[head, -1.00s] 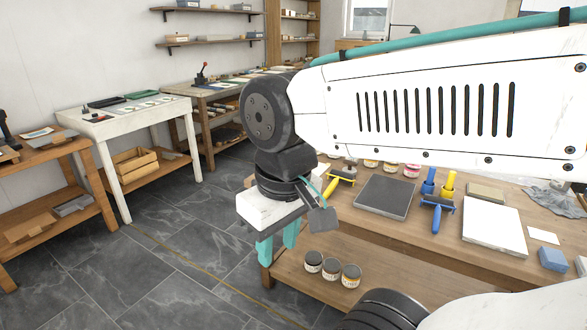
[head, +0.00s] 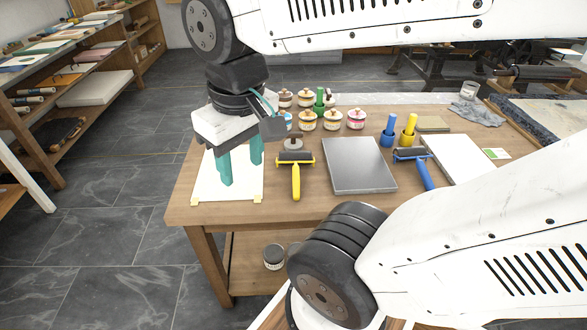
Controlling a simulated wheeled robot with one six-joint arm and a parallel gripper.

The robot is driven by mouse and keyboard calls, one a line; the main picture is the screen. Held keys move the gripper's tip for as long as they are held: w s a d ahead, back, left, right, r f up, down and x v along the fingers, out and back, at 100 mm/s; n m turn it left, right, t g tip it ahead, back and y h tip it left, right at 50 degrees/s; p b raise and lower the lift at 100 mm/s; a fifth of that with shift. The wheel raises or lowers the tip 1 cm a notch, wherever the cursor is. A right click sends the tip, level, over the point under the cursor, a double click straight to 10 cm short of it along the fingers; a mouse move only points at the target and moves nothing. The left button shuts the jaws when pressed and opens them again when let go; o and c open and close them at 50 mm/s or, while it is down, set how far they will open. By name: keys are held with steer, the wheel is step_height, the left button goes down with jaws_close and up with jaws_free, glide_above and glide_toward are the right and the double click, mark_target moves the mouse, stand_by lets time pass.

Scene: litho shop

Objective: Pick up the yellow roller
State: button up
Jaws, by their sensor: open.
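The yellow roller (head: 296,182) lies on the wooden table in the head view. Its yellow handle points toward the table's front edge, and its dark roller end lies farther back. A small grey round thing sits at or just behind the roller end. My gripper (head: 240,171) has teal fingers that point down, spread apart with nothing between them. It hangs to the left of the yellow roller, in front of a pale sheet (head: 209,189) in the picture. Its height above the table is hard to tell.
A grey slab (head: 359,165) lies right of the yellow roller. Beyond it are a blue roller (head: 425,175), blue and yellow upright items (head: 409,131) and a white slab (head: 462,163). Several jars (head: 306,120) stand behind. Another jar (head: 274,257) is on the lower shelf.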

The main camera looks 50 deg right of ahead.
steer(key=w+d+f+m, duration=0.3)
steer(key=w+d+f, duration=0.1)
steer(key=w+d, duration=0.35)
steer(key=m+g, duration=0.1)
steer(key=m, duration=0.6)
glide_above(296, 172)
steer(key=f, duration=1.9)
steer(key=shift+w+a+f, duration=0.15)
steer(key=shift+w+f, duration=0.05)
steer(key=shift+w, duration=0.05)
steer(key=f, duration=0.7)
steer(key=shift+s+d+f, duration=0.1)
steer(key=shift+s+d, duration=0.05)
steer(key=shift+d, duration=0.05)
steer(key=shift+f, duration=0.3)
steer(key=shift+c, duration=0.4)
jaws_close()
